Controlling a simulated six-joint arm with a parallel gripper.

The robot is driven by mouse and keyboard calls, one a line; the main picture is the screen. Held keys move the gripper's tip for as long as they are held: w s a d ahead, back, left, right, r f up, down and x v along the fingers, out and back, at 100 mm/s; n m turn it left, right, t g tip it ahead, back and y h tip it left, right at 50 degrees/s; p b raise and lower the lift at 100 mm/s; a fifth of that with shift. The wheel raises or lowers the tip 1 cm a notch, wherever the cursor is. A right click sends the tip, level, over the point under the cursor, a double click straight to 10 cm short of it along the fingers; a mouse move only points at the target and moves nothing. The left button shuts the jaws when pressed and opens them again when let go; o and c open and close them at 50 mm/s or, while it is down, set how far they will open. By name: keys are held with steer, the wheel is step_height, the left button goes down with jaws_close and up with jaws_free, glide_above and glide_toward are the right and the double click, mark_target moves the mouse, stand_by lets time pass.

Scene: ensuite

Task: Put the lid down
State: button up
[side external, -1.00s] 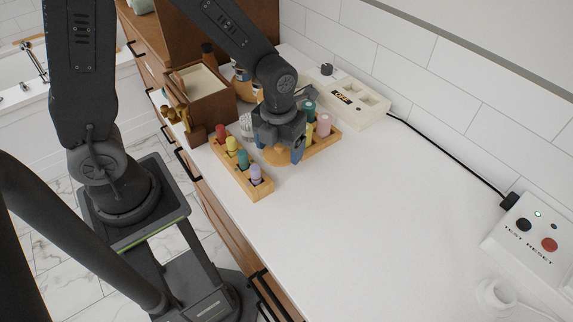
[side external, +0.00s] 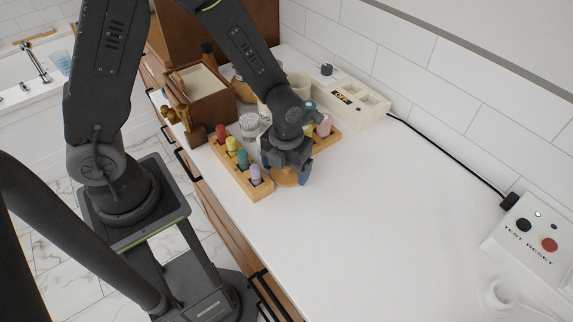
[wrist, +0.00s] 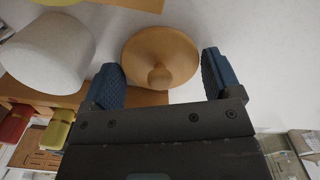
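The lid (side external: 287,179) is a round tan wooden disc with a small knob. It appears to lie flat on the white counter, just right of the front peg block; its exact contact is hard to see. In the wrist view the lid (wrist: 183,50) shows with its knob between my two fingers. My gripper (side external: 287,168) points down over the lid. In the wrist view my gripper (wrist: 160,80) is open, with clear gaps between the blue fingers and the knob. My gripper hides part of the lid in the side view.
A wooden block with several coloured pegs (side external: 242,170) stands close on the left. Another peg rack (side external: 330,136) is behind. A white cylinder (wrist: 48,52) is near my left finger in the wrist view. The counter (side external: 390,210) to the right is clear.

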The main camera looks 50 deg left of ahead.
steer(key=shift+o, duration=0.4)
steer(key=shift+r, duration=0.15)
steer(key=shift+r, duration=0.35)
step_height(320, 180, up, 10)
steer(key=s+a+r+n+t, duration=0.2)
steer(key=s+r+n, duration=0.3)
steer(key=n, duration=1)
steer(key=s+a+r+n+t, duration=0.3)
steer(key=s+r+n, duration=0.3)
steer(key=n, duration=1)
step_height(320, 180, up, 2)
steer(key=shift+s+r+t, duration=0.15)
steer(key=shift+t, duration=0.15)
